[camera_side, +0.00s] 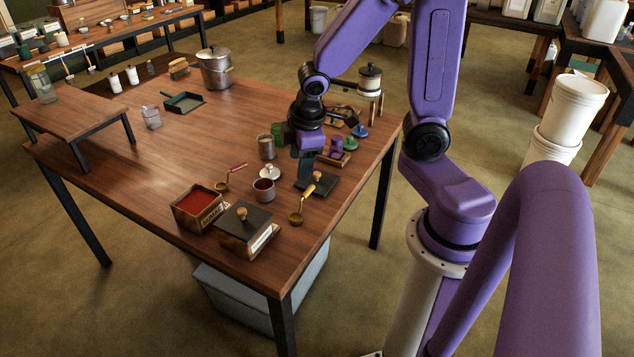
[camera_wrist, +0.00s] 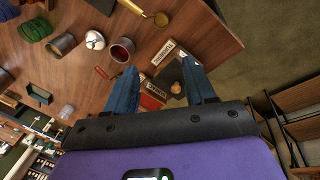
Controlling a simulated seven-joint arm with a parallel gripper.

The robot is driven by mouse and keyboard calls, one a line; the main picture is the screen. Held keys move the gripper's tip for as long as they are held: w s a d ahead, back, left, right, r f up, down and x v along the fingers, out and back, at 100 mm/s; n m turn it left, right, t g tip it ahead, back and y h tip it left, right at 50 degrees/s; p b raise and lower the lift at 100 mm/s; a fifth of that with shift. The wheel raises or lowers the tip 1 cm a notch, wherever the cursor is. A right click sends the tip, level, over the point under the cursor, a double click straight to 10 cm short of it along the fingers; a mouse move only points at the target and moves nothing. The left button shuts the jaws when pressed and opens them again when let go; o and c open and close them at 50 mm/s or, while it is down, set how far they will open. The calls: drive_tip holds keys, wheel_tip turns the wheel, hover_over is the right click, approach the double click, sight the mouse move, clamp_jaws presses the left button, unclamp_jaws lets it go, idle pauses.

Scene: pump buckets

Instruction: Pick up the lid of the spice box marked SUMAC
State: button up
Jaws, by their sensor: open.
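An open spice box (camera_side: 198,209) full of red powder stands near the table's front edge; its label seems to read SUMAC. A loose dark lid (camera_side: 317,184) with an orange-brown knob lies flat on the table, to the right of it. A second spice box (camera_side: 246,232) beside the open one has its dark lid on; its label (camera_wrist: 162,52) shows in the wrist view. My gripper (camera_side: 307,168) is open and empty, in the air close to the loose lid. In the wrist view its fingers (camera_wrist: 160,78) are spread, with the boxes far beyond, partly hidden.
Small colored pieces sit behind my gripper. The table's middle left is clear.

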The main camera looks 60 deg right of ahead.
drive_tip(key=w+d+f+m, duration=0.1)
drive_tip(key=w+d+f, duration=0.25)
drive_tip(key=d, duration=0.35)
drive_tip(key=m+t+h, duration=0.1)
drive_tip(key=m+t, duration=0.9)
drive_tip(key=m, duration=0.1)
approach(320, 174)
drive_tip(key=shift+x, duration=4.45)
clamp_jaws()
